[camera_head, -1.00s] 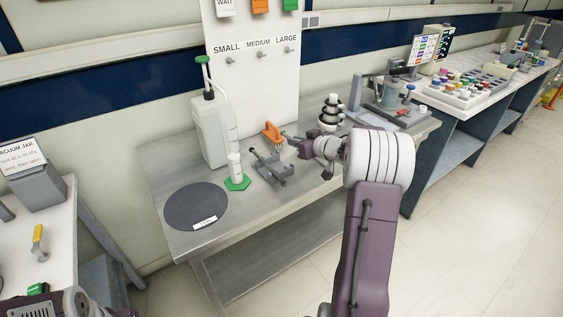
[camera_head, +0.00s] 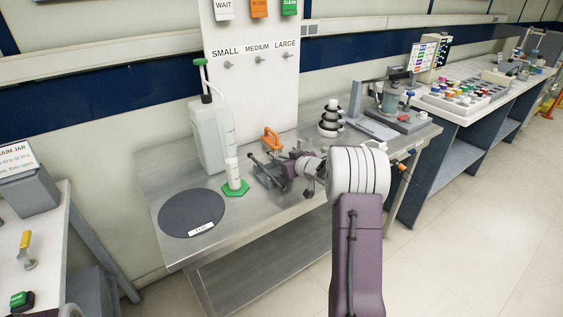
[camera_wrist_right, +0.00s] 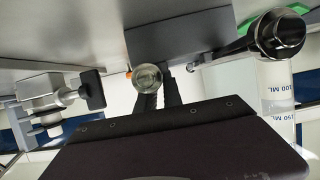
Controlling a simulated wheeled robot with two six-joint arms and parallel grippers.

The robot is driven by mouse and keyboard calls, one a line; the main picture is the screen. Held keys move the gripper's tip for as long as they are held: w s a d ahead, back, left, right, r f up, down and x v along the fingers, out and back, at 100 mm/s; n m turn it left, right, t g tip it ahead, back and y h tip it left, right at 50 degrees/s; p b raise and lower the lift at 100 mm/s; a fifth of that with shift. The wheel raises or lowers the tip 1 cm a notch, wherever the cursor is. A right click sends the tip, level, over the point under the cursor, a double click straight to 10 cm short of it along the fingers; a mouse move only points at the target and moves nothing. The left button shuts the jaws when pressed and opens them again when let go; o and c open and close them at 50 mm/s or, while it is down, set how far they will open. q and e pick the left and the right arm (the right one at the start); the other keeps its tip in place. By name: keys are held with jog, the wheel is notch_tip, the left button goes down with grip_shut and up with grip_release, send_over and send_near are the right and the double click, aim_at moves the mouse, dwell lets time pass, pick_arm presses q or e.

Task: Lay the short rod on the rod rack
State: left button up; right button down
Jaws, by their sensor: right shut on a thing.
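The rod rack (camera_head: 262,181) is a low grey stand on the steel bench, with a dark rod (camera_head: 254,160) at its left side. My right gripper (camera_head: 284,169) is at the rack's right side, its fingers partly hidden by the wrist. In the right wrist view the gripper (camera_wrist_right: 158,98) is shut on the short rod (camera_wrist_right: 146,77), seen end-on as a round, shiny face. A grey block (camera_wrist_right: 180,35), apparently the rack, is close by. A dark rod with a chrome end (camera_wrist_right: 277,35) lies to its right. Contact between short rod and rack cannot be told.
A measuring cylinder on a green base (camera_head: 236,188) stands just left of the rack. An orange-handled item (camera_head: 271,139) is behind it. A stacked black-and-white piece (camera_head: 330,120) stands to the right. A dark round mat (camera_head: 185,214) lies front left.

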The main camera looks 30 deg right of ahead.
jog(key=shift+f, duration=0.35)
jog(key=c, duration=1.5)
grip_release()
jog(key=shift+r, duration=0.15)
jog(key=shift+r, duration=0.4)
jog(key=a+p+v, duration=0.1)
jog(key=p+v, duration=0.1)
jog(key=v, duration=0.9)
jog(key=shift+s+d, duration=0.4)
jog(key=shift+d, duration=0.1)
jog(key=shift+r, duration=0.1)
